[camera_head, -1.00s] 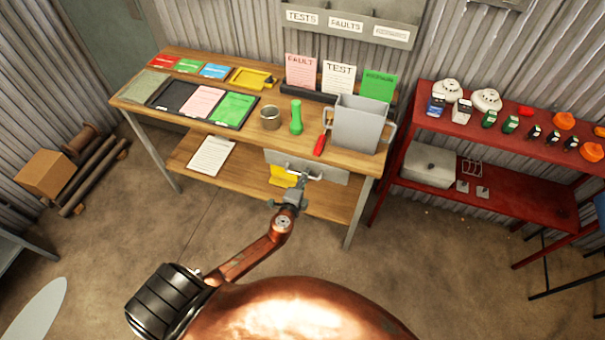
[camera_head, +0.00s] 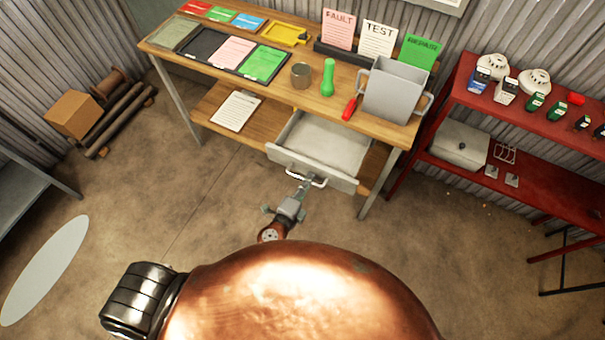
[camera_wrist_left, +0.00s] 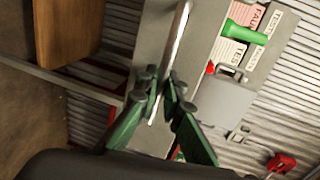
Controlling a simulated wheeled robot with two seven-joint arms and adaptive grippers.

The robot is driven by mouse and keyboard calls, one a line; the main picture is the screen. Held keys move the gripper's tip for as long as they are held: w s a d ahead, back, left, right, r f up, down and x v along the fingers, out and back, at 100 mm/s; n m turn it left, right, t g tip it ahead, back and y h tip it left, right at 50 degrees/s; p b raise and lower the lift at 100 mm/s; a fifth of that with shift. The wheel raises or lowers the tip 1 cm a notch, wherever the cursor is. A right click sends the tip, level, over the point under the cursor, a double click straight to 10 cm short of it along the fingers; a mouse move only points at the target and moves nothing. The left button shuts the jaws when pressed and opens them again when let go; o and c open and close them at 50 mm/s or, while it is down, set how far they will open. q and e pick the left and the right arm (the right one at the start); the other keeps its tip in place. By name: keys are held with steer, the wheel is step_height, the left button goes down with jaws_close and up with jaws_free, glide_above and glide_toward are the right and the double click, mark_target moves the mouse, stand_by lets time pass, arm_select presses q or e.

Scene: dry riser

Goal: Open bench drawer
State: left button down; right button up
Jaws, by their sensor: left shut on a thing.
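The bench drawer (camera_head: 325,147) stands pulled out from under the wooden bench top (camera_head: 262,84), and its pale interior looks empty. Its front (camera_head: 283,161) carries a bar handle (camera_head: 319,181). My left gripper (camera_head: 304,186) is at the handle, in front of the drawer. In the left wrist view my left gripper (camera_wrist_left: 160,98) has its green fingers shut around the handle bar (camera_wrist_left: 177,40). My right gripper is not in view.
A grey bin (camera_head: 392,92), a green torch-like object (camera_head: 328,78) and a tin (camera_head: 301,75) stand on the bench. A clipboard (camera_head: 236,111) lies on the lower shelf. A red shelf unit (camera_head: 522,113) stands to the right. The floor before the bench is clear.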

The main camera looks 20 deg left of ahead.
arm_select(q)
steer(key=c, duration=2.1)
jaws_free()
steer(key=v, duration=1.2)
steer(key=s+a+f+n+g+y, duration=0.1)
steer(key=s+a+f+n+g, duration=0.3)
steer(key=f, duration=0.8)
steer(key=s+a+f+n+g+y, duration=0.1)
steer(key=s+a+f+n, duration=0.15)
steer(key=a+f, duration=0.7)
steer(key=s+a+f+n+g+y, duration=0.1)
steer(key=s+a+f+n+g, duration=0.15)
steer(key=f, duration=1.35)
steer(key=s+a+f+n+g, duration=0.1)
steer(key=s+f, duration=0.4)
steer(key=s, duration=0.5)
steer(key=s+a+f+n+g, duration=0.1)
steer(key=s+f+n+g, duration=0.3)
steer(key=s, duration=0.6)
steer(key=s+a+f+n+g, duration=0.1)
steer(key=s+f+n, duration=0.3)
steer(key=s+f, duration=0.4)
steer(key=shift+s+a+f+g, duration=0.15)
steer(key=shift+s+g, duration=0.6)
steer(key=shift+s, duration=0.15)
